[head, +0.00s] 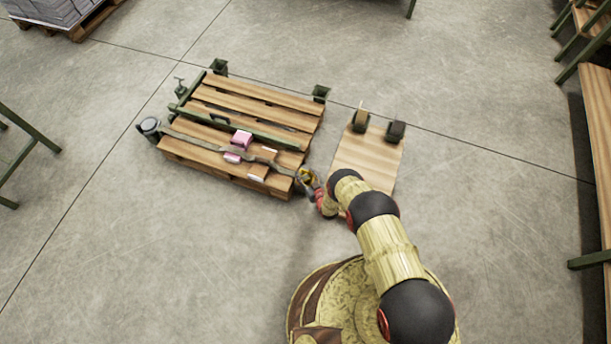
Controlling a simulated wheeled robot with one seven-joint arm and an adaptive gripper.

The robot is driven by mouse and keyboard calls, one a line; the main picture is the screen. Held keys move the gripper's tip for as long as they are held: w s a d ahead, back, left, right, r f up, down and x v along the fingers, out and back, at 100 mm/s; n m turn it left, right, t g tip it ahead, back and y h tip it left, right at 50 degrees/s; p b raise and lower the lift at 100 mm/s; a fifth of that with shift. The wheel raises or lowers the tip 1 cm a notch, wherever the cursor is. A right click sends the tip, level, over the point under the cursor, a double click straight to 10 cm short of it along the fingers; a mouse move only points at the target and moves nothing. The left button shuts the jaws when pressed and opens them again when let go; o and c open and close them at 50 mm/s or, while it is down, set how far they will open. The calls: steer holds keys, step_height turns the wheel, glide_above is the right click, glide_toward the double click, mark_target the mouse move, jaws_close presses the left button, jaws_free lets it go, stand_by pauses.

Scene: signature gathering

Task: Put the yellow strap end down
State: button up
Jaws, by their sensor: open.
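A dark strap (195,141) runs across the front part of a wooden pallet (262,98), from a round grey reel (150,126) at the left to the pallet's right corner. It passes pink blocks (242,140) and a brown block (259,170). My gripper (304,176) is at that right corner, at the strap's right end. A small yellow patch shows there, which may be the yellow strap end (306,173). My gripper is open. The fingers are small and partly hidden by my arm, so I cannot tell whether they touch the strap end.
A wooden board (362,155) with two dark holders (396,131) lies right of the pallet, close to my arm. Benches line the right edge. The concrete floor in front of the pallet is clear.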

steer(key=p+v, duration=0.5)
steer(key=v, duration=0.7)
steer(key=shift+r, duration=0.15)
